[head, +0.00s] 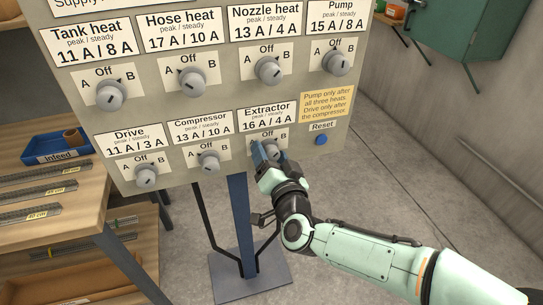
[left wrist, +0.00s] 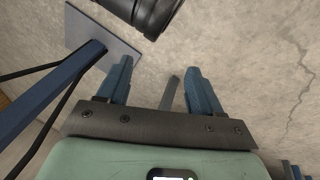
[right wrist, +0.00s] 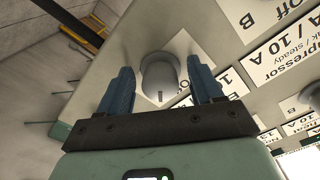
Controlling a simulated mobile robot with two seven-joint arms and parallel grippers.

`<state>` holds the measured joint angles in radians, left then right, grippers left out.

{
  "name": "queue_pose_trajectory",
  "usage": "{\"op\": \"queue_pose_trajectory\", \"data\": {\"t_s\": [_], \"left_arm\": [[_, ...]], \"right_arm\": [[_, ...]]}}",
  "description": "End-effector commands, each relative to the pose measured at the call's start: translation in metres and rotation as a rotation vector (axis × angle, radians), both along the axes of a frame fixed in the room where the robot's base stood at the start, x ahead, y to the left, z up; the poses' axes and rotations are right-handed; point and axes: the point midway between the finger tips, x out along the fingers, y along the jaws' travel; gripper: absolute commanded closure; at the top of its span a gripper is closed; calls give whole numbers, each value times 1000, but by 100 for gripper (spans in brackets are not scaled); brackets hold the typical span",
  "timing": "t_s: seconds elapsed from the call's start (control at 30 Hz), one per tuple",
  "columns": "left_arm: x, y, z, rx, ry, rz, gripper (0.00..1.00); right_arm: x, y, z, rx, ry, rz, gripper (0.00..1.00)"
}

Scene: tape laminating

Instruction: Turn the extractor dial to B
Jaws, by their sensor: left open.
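The extractor dial (head: 267,149) is a grey knob in the panel's lower row, under the label "Extractor 16 A / 4 A". "Off", A and B are printed around it. My right gripper (head: 265,154) is at this dial and partly covers it in the head view. In the right wrist view the dial (right wrist: 159,78) sits between the two blue fingers of the right gripper (right wrist: 161,83), with a small gap on each side. Which letter its pointer faces is not clear. My left gripper (left wrist: 160,78) is open and empty above the floor, seen only in the left wrist view.
The grey panel (head: 229,103) carries several other dials; the compressor dial (head: 209,160) is just left of the extractor one. A blue reset button (head: 321,140) is to the right. A blue post (head: 242,215) stands below the panel. A wooden shelf (head: 75,200) is at left.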

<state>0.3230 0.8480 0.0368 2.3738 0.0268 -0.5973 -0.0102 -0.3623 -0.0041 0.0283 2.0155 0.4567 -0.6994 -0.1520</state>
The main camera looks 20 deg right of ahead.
Motion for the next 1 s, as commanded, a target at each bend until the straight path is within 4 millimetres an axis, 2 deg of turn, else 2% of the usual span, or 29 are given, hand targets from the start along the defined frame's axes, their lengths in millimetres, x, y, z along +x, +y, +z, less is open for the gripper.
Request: {"op": "queue_pose_trajectory", "data": {"t_s": [0.2, 0.33, 0.8, 1.0], "left_arm": [[0, 0, 0, 0, 1, 0, 35], [-2, -1, 2, -3, 6, -3, 35], [-22, -12, 16, -29, 57, -24, 35], [-28, -15, 19, -36, 72, -30, 35]], "right_arm": [[-2, 0, 1, 0, -1, -1, 34], [-13, -1, 2, 0, -1, 1, 34], [-111, -3, 3, -1, -1, 0, 34], [-130, -3, 3, 0, -1, 0, 34]]}}
